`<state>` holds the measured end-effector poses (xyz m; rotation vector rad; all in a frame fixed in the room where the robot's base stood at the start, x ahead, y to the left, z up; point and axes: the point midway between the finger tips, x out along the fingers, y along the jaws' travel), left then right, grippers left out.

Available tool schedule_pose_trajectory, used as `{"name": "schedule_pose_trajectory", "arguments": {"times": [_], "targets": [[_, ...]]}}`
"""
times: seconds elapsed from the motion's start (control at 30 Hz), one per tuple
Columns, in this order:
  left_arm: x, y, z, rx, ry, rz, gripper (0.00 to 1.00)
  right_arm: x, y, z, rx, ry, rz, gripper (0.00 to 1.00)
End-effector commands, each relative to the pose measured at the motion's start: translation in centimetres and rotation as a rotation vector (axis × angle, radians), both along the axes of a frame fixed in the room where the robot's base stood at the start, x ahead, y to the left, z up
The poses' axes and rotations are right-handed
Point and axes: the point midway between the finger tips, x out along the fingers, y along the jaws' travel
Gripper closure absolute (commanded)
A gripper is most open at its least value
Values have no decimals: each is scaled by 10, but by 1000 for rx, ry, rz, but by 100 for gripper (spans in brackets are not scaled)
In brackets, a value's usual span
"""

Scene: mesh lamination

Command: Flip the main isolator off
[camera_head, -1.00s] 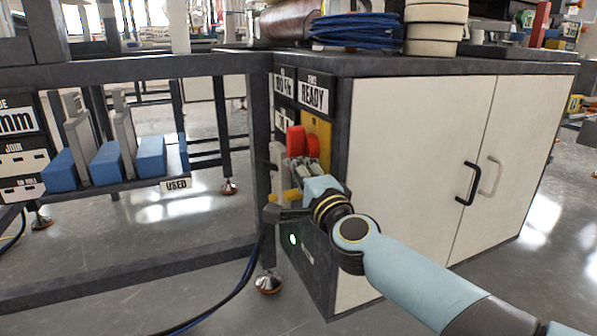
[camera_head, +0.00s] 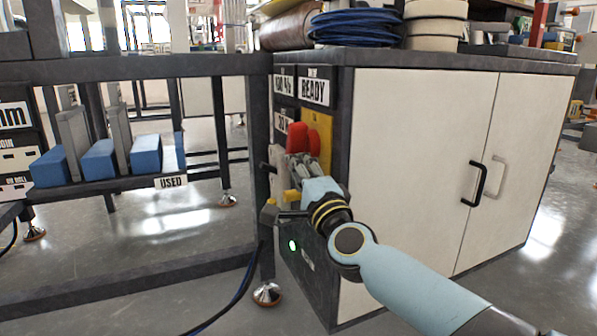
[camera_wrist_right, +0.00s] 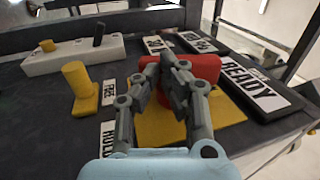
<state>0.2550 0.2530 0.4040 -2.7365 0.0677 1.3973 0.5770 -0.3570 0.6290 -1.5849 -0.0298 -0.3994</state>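The main isolator is a red rotary handle (camera_head: 298,138) on a yellow plate (camera_head: 322,121), on the dark end panel of the bench cabinet. In the right wrist view, the red handle (camera_wrist_right: 206,68) shows behind and on both sides of my fingers, above the yellow plate (camera_wrist_right: 228,112). My right gripper (camera_head: 302,164) is just below and in front of the handle. In the wrist view, its fingertips (camera_wrist_right: 173,60) are drawn close together over the red part. Whether any red lies between them is hidden. My left gripper is not in view.
A yellow knob (camera_wrist_right: 78,80) and a pale switch strip (camera_wrist_right: 75,55) sit beside the isolator on the panel. A "READY" label (camera_head: 314,91) is above it. White cabinet doors (camera_head: 420,150) stand right; blue blocks (camera_head: 98,159) lie on a shelf left.

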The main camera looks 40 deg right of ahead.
Motion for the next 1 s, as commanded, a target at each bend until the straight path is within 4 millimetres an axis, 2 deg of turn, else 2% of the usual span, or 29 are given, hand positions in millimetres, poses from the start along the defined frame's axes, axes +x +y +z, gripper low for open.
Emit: {"name": "schedule_pose_trajectory", "arguments": {"times": [0.03,0.23,0.8,1.0], "targets": [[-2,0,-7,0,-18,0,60,1,0,-5,1,4,1,100],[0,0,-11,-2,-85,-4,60,5,-1,-5,1,3,0,100],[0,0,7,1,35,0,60,27,-6,-10,1,1,0,100],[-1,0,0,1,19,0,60,34,-8,-12,1,3,1,100]]}}
